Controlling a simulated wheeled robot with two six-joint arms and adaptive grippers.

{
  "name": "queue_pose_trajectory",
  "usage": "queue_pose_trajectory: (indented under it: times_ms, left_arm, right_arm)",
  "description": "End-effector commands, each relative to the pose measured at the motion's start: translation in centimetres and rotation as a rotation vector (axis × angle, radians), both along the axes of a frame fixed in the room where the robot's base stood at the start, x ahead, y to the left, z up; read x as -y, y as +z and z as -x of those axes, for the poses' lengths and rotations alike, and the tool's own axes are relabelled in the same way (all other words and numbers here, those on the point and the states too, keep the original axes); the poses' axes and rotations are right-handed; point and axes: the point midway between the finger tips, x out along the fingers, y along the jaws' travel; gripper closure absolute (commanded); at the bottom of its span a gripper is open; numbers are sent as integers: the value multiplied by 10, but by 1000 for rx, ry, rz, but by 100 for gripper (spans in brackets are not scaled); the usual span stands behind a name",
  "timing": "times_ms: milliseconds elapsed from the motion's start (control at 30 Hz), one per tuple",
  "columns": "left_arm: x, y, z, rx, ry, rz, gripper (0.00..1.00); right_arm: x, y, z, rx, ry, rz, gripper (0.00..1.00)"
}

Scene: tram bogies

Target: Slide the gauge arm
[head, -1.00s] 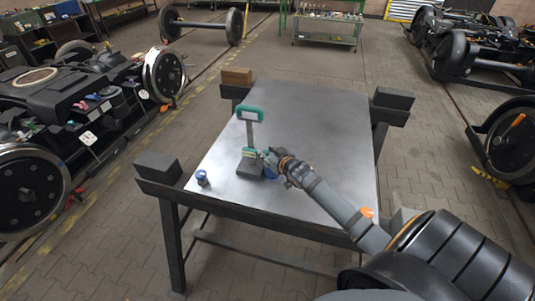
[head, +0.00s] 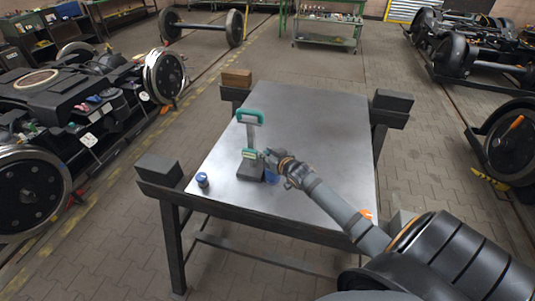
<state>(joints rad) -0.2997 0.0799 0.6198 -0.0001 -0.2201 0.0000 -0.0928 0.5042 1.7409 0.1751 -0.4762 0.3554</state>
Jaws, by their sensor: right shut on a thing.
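The gauge stands on the steel table (head: 320,110), left of its middle. It has a dark base (head: 248,172), a grey upright (head: 250,136), a green frame at the top (head: 250,116) and a pale green piece low on the upright (head: 249,154). Which part is the gauge arm is hard to tell at this size. My right gripper (head: 267,156) reaches in from the right and is shut on a part at the gauge's lower right side. Its fingertips partly hide what they hold. My left gripper is not in view.
A small blue-topped item (head: 202,180) stands near the table's left edge. A blue thing (head: 272,176) shows under my right gripper beside the base. Dark blocks (head: 394,100) and a brown block (head: 236,78) sit at the corners. The table's right half is mostly clear.

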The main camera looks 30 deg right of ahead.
Motion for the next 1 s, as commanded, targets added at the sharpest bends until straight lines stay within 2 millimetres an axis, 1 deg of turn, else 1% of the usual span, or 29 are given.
queue_pose_trajectory:
  times_ms: [33,200,300,333,400,667,700,767,800,1000]
  left_arm:
    - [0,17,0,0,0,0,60]
    - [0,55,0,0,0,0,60]
    - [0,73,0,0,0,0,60]
    - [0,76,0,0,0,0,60]
    - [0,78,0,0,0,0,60]
    - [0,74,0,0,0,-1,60]
    - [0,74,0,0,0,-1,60]
    - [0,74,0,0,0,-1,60]
    - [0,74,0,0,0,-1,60]
    - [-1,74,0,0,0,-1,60]
  right_arm:
    - [0,17,0,1,0,0,100]
    - [0,55,0,1,0,0,100]
    - [0,73,0,1,0,0,100]
    - [0,75,0,1,0,0,100]
    - [0,78,0,1,0,0,100]
    - [0,76,-1,6,1,1,100]
    - [0,77,-1,7,1,1,74]
    - [0,77,-1,7,1,1,66]
    - [0,77,-1,7,1,1,65]
    - [0,75,-1,3,0,0,65]
